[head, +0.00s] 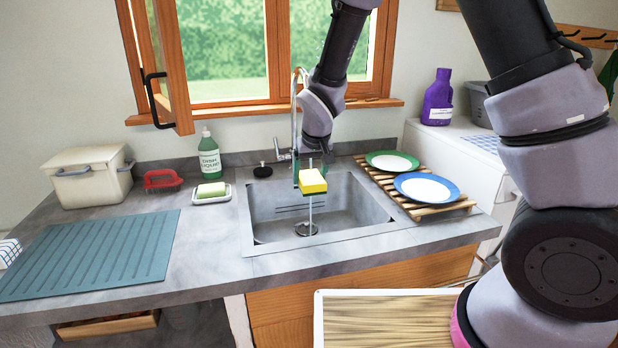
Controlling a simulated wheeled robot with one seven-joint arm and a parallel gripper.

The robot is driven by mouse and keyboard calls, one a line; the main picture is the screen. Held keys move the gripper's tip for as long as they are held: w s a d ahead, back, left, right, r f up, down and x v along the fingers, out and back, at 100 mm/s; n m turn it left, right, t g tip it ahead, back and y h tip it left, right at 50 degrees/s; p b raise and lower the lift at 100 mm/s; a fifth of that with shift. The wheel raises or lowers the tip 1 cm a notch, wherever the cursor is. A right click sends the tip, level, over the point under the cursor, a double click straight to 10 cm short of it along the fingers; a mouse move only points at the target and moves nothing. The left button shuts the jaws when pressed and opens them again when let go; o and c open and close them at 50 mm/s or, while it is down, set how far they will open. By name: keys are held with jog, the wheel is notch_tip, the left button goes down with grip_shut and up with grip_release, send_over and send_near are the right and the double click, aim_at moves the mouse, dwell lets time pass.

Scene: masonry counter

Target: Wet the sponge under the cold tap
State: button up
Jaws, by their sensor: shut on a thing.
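The yellow and green sponge (313,181) is held above the sink (362,209), in front of the tap (295,115). My gripper (303,168) is shut on the sponge; its fingers are mostly hidden behind it. A thin pale stream of water (310,213) shows below the sponge and falls toward the drain. A short part of the stream also shows just above the sponge. The tap's lever (282,155) is at the left of its base. I cannot tell from this view which side, hot or cold, it is set to.
A green soap bottle (209,158) and a soap dish (212,198) stand left of the sink. A wooden rack (452,207) with a green-rimmed plate (392,162) and a blue-rimmed plate (427,188) is at its right. An open window casement (174,65) hangs over the counter's back left.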

aim_at(307, 181)
jog(key=w+f, duration=0.1)
jog(key=w, duration=0.8)
jog(key=shift+d+f, duration=0.4)
jog(key=shift+d, duration=0.05)
jog(key=shift+s+a, duration=0.25)
jog(key=shift+s, duration=1.8)
jog(key=shift+s+a, duration=0.2)
jog(key=shift+s, duration=1.8)
jog(key=shift+s+a+r, duration=0.15)
jog(key=shift+s+r, duration=0.85)
jog(key=shift+s, duration=0.25)
jog(key=shift+s+a+r, duration=0.1)
jog(key=shift+s+r, duration=0.9)
jog(key=shift+s, duration=0.2)
jog(key=shift+s, duration=0.1)
